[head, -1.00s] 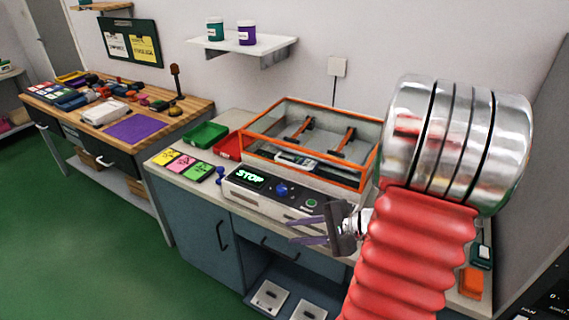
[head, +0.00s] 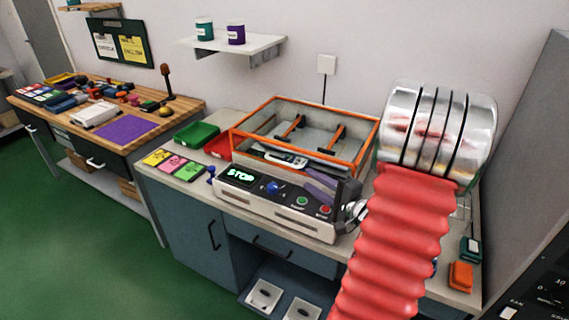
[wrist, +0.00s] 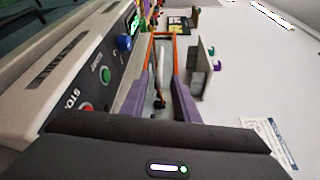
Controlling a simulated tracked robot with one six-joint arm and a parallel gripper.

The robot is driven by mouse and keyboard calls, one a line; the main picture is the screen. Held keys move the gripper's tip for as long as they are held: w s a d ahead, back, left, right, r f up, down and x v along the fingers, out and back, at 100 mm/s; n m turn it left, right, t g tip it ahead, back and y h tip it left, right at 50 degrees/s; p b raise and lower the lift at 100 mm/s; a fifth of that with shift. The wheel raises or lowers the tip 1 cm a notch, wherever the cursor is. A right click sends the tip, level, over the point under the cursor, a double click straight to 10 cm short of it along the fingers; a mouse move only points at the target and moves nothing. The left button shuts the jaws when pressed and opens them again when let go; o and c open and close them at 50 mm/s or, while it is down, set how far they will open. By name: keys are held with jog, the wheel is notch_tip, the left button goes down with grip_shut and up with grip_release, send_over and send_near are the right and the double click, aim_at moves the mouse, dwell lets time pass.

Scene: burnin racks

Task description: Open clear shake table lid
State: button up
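In the wrist view, part of the orange frame (wrist: 163,35) shows beyond and between the fingertips. My gripper (head: 312,181) is at the right front of the lid, above the panel's button end, fingers pointing left. The wrist view shows its purple fingers (wrist: 163,60) apart with nothing clamped; contact with the frame cannot be told.
Green (head: 197,134) and red (head: 218,147) trays and coloured cards (head: 172,164) lie left of the shake table. A wall shelf (head: 235,46) with two jars hangs above. An orange item (head: 460,275) lies at the bench's right end. My arm hides part of the right side.

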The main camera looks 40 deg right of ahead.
aim_at(283, 163)
jog(key=shift+w, duration=0.1)
jog(key=w, duration=0.9)
jog(key=w+f, duration=0.1)
jog(key=w, duration=0.3)
jog(key=shift+w+d, duration=0.25)
jog(key=shift+w, duration=0.05)
jog(key=shift+c, duration=0.5)
jog(key=shift+f, duration=0.1)
grip_shut()
